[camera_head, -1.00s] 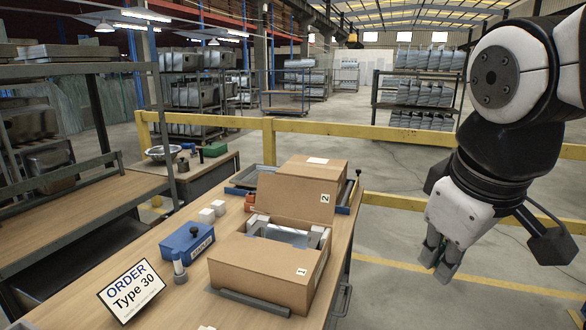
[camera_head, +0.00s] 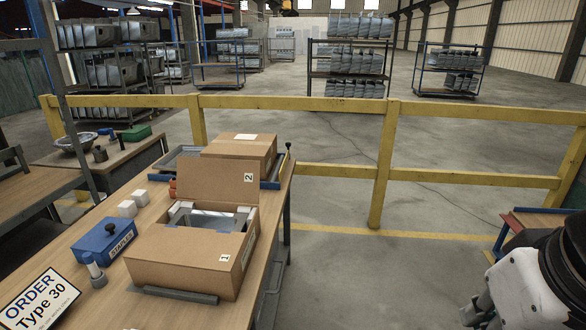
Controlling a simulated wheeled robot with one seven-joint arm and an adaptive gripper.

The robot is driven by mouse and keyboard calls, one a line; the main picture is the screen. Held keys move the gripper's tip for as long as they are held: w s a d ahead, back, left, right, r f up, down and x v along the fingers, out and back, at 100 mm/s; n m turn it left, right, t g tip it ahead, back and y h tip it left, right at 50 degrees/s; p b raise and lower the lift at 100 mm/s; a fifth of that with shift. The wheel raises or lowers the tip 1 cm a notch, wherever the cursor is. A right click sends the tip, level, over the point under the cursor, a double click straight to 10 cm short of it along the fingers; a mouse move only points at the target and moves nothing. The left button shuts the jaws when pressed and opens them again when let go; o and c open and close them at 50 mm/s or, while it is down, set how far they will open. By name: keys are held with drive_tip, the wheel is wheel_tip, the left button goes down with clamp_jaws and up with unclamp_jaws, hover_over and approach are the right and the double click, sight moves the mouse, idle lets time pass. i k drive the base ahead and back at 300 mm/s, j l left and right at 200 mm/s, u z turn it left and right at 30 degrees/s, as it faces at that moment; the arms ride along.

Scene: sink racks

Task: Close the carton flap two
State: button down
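The brown carton (camera_head: 190,274) sits on the wooden workbench, left of centre. Flap two (camera_head: 205,198), marked "2", stands raised at the carton's far side. The flap marked "1" (camera_head: 195,247) lies flat over the near part of the carton. Between the flaps the carton is open, showing a grey metal sink (camera_head: 210,221) with white corner packing. My gripper (camera_head: 474,312) is at the lower right edge of the view, well away from the carton and off to the right of the bench. Its fingers are small and partly cut off, so their opening is unclear.
A closed box (camera_head: 238,148) stands behind the carton in a blue-edged tray. A blue stapler box (camera_head: 104,240), white blocks (camera_head: 127,208) and an order sign (camera_head: 40,300) are on its left. A yellow railing (camera_head: 340,108) runs behind. Floor between bench and gripper is clear.

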sight(222, 179)
drive_tip(key=i+l+z, duration=0.1)
drive_tip(key=i+z, duration=0.4)
drive_tip(key=i, duration=4.3)
drive_tip(key=i+u, duration=0.1)
drive_tip(key=u, duration=0.3)
drive_tip(key=i+u, duration=0.15)
drive_tip(key=u, duration=0.25)
drive_tip(key=i+l+u, duration=0.1)
drive_tip(key=u, duration=0.3)
drive_tip(key=i+l+u, duration=0.1)
drive_tip(key=u, duration=3.05)
